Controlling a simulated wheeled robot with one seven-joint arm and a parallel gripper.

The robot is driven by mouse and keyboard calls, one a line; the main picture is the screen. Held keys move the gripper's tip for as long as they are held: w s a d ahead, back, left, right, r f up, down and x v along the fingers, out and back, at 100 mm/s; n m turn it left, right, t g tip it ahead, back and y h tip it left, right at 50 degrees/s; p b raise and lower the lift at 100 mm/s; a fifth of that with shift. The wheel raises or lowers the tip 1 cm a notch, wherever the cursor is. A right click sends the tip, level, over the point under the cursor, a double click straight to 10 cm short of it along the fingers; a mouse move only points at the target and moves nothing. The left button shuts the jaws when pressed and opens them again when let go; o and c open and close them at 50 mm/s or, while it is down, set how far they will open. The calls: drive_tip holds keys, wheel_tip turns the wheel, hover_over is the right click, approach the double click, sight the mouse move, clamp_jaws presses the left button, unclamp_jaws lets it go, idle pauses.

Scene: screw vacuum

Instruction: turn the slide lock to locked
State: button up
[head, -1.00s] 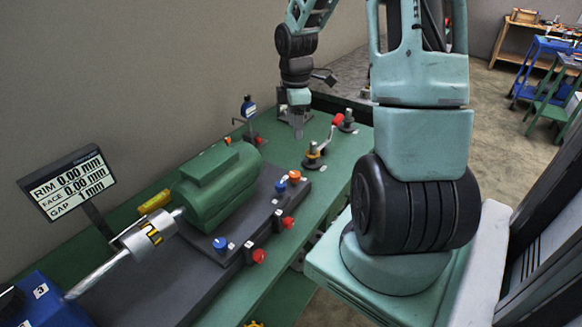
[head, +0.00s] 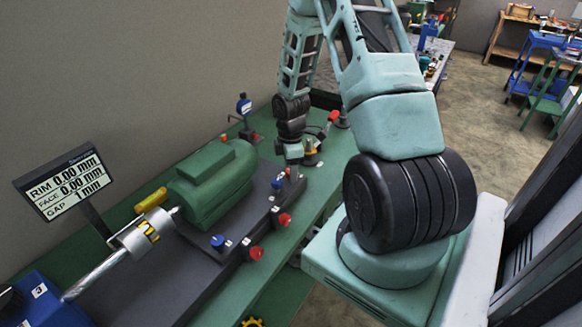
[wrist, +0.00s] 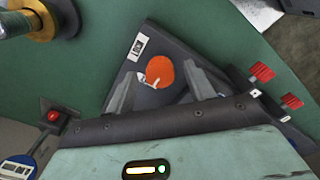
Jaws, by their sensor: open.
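An orange round knob (wrist: 160,70) with a white pointer mark sits on the corner of a dark base plate (wrist: 143,98) in the wrist view, beside a small printed label (wrist: 138,46). It appears to be the slide lock, but the label is too small to read. My gripper (wrist: 161,88) is open, with one finger on each side of the knob in the picture; I cannot tell whether they touch it. In the head view my gripper (head: 291,168) is low over the plate's far end and largely hides the knob.
A green motor (head: 212,184) stands on the plate, with red knobs (head: 284,219) along its side and a blue knob (head: 217,242). A dial gauge (head: 243,105) and a brass-based crank (head: 311,152) stand close by. A display (head: 66,185) reads RIM 0.00, FACE 0.00, GAP 1 mm.

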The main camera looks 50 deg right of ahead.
drive_tip(key=shift+f, duration=0.1)
drive_tip(key=c, duration=1)
drive_tip(key=shift+o, duration=0.2)
drive_tip(key=shift+m, duration=0.4)
drive_tip(key=m, duration=0.3)
drive_tip(key=shift+m, duration=0.3)
drive_tip(key=m, duration=0.9)
drive_tip(key=shift+b, duration=0.35)
drive_tip(key=shift+m, duration=2.3)
